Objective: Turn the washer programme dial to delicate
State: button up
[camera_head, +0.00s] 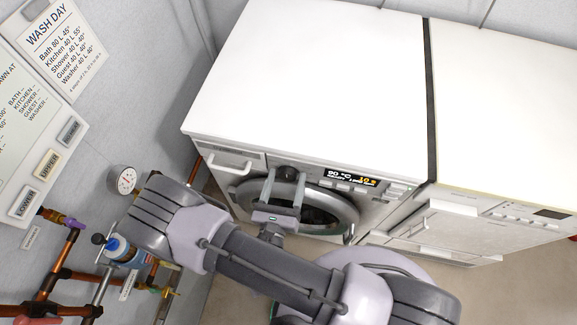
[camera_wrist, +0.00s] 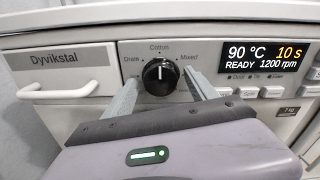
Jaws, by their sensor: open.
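The washer (camera_head: 300,85) is a white front-loader with a round door (camera_head: 320,212) below its control panel. Its black programme dial (camera_wrist: 161,76) sits on the panel, with a white mark pointing up toward "Cotton". "Drain" is printed to its upper left and "Mixed" to its upper right; other labels are hidden by my gripper. The dial also shows in the head view (camera_head: 287,174). My gripper (camera_wrist: 160,88) is open, its two fingers on either side of the dial. I cannot tell whether they touch it.
The display (camera_wrist: 265,56) reads 90 °C, 10 s, READY, 1200 rpm, with buttons beneath it. A detergent drawer (camera_wrist: 68,78) is left of the dial. A second white appliance (camera_head: 505,110) stands to the right. Pipes and a gauge (camera_head: 124,180) are at left.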

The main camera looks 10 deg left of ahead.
jog(key=c, duration=1.4)
jog(key=shift+m, duration=0.3)
